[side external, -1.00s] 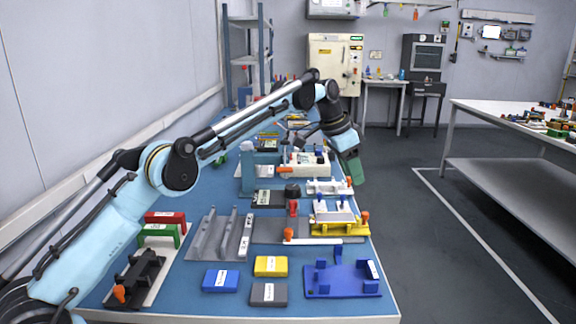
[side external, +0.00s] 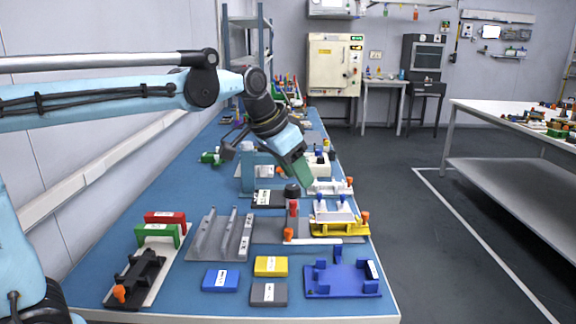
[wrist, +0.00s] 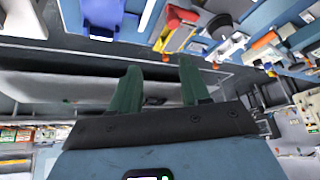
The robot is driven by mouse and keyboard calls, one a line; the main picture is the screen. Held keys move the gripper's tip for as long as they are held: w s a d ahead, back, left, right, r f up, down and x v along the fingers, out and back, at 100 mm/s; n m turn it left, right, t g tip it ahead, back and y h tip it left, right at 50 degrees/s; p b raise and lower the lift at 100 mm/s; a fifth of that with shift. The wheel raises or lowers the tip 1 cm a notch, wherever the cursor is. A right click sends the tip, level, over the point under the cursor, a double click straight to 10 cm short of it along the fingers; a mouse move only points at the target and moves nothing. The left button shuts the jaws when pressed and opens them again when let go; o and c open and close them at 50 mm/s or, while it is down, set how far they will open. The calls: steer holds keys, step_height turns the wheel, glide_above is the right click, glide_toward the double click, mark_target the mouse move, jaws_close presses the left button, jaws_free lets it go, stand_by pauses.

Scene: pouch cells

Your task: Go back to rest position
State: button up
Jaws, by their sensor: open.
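My gripper (side external: 302,172) shows in the side external view above the middle of the blue workbench (side external: 180,240), pointing down and to the right. In the wrist view its two green fingers (wrist: 160,80) stand apart with nothing between them. The gripper is open and empty. From the side, the fingers overlap the fixtures behind them, so the exact height above the bench is hard to tell.
The bench holds a yellow fixture with a white part (side external: 340,228), a blue fixture (side external: 343,280), a blue block (side external: 220,280), a yellow block (side external: 271,266), a grey block (side external: 268,294) and a grey rack (side external: 215,235). Open floor (side external: 440,250) lies to the right.

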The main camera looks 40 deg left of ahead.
steer(key=s+f+n, duration=0.1)
steer(key=s+f, duration=0.4)
steer(key=s, duration=0.2)
steer(key=s+a+f+n+t+y, duration=0.1)
steer(key=s+f, duration=0.4)
steer(key=s, duration=0.3)
steer(key=shift+s+a+f+n, duration=0.2)
steer(key=shift+s+f+n, duration=0.1)
steer(key=shift+f, duration=0.1)
